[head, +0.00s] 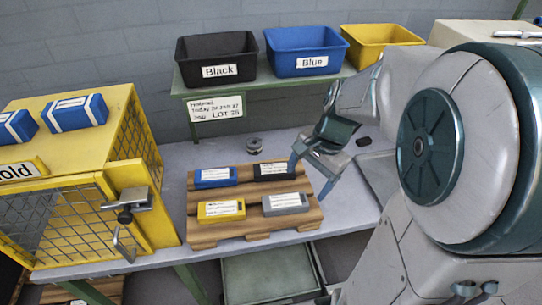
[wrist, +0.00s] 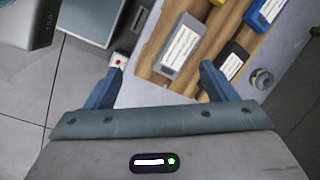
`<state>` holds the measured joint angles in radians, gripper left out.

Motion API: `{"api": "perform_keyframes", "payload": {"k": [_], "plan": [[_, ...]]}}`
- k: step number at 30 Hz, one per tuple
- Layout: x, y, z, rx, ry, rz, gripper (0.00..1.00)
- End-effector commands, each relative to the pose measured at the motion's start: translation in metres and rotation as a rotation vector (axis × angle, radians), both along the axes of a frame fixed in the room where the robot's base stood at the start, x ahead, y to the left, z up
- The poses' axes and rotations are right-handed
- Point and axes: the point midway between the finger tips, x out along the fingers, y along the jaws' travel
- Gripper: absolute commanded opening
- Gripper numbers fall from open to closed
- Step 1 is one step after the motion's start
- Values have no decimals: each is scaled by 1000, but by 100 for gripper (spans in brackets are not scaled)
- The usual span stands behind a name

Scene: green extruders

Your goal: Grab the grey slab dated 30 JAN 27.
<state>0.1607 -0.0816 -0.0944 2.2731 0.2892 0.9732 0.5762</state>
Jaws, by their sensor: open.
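The grey slab (head: 285,203) lies flat at the front right of a small wooden pallet, with a white label on top. Its printed date is too small to read. It also shows in the wrist view (wrist: 178,48), between and beyond my fingertips. My gripper (head: 309,179) is open and empty, above the right side of the pallet, to the right of the grey slab and apart from it. In the wrist view my gripper (wrist: 162,66) has its two blue fingers spread wide.
The pallet (head: 255,234) also bears a blue slab (head: 215,177), a black slab (head: 273,170) and a yellow slab (head: 221,209). A yellow cage (head: 128,130) stands left. Black (head: 218,58), blue (head: 304,50) and yellow (head: 380,42) bins stand behind on a shelf.

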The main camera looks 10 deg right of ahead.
Motion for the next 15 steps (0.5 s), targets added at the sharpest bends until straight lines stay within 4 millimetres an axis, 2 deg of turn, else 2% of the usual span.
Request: {"api": "perform_keyframes", "payload": {"k": [3, 6, 10, 15], "plan": [[22, -17, -10, 76, 98, -248, 78], [36, -26, -19, 123, 160, -405, 78], [46, -34, -26, 159, 212, -535, 78], [51, -34, -39, 173, 234, -588, 78]]}}
